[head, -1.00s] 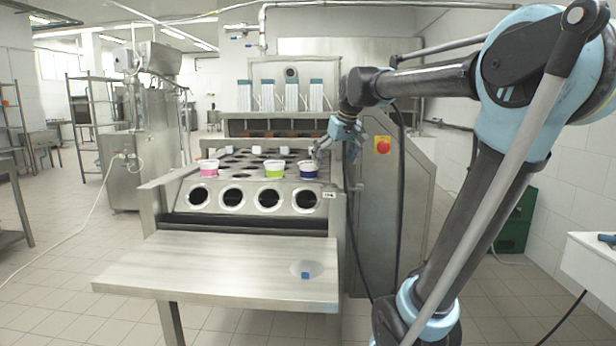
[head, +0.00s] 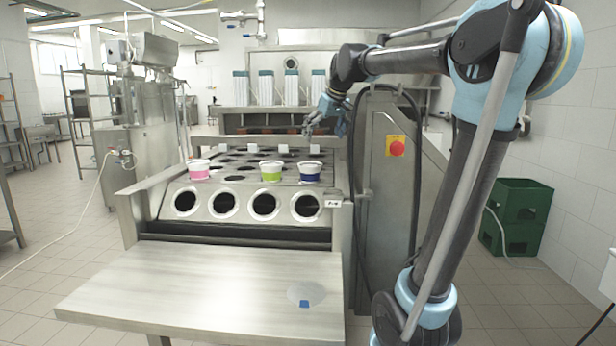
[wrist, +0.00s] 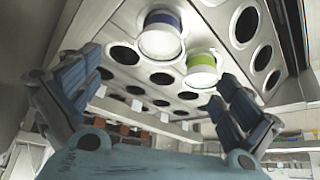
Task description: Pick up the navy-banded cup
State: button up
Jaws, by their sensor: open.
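The navy-banded cup (head: 310,172) is white with a dark blue band and stands upright in a hole of the steel cup plate, at the right end of a row of three cups. In the wrist view it (wrist: 160,36) shows at the top, between and beyond my fingers. My gripper (head: 318,126) is open and empty, above and behind the cup in the head view, not touching it. The wrist view shows its two blue-grey fingers spread wide (wrist: 155,98). The lime-banded cup (head: 271,171) stands left of the navy one and shows in the wrist view (wrist: 201,70).
A pink-banded cup (head: 199,170) stands at the row's left end. The steel plate (head: 228,160) has many empty holes. A cabinet with a red button (head: 396,148) stands to the right.

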aim_at(312, 165)
jog(key=x, duration=1.7)
jog(key=shift+w+a+f, duration=0.1)
jog(key=shift+a, duration=0.25)
jog(key=c, duration=1.4)
jog(key=shift+c, duration=0.2)
